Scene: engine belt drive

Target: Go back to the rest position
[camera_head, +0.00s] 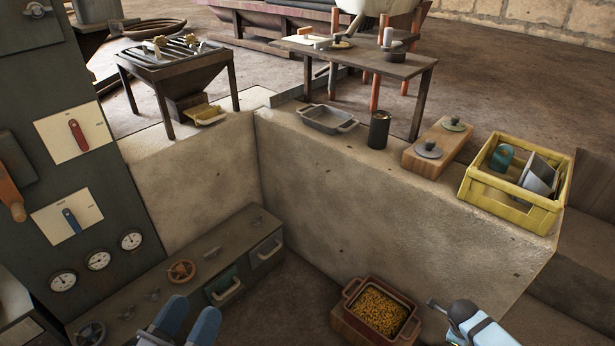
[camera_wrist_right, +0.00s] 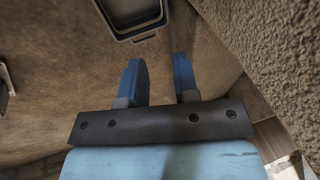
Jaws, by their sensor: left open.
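My left gripper (camera_head: 184,318) shows at the bottom edge of the head view, left of the middle. Its two blue fingers are apart, with nothing seen between them. It is in front of the low dark panel with valves. Part of my right arm (camera_head: 478,328) shows at the bottom right of the head view, beside the tub of yellow grains. In the right wrist view my right gripper (camera_wrist_right: 158,78) has its two blue fingers apart and empty, close to a rough wall. A grey tray-like container (camera_wrist_right: 133,14) is beyond the fingers at the top.
A tub of yellow grains (camera_head: 378,308) stands low near my right arm. A yellow crate (camera_head: 512,209), a wooden block with lidded knobs (camera_head: 438,148), a dark can (camera_head: 379,129) and a grey pan (camera_head: 327,119) stand on the stone wall (camera_head: 370,205). A control panel (camera_head: 50,120) rises at left.

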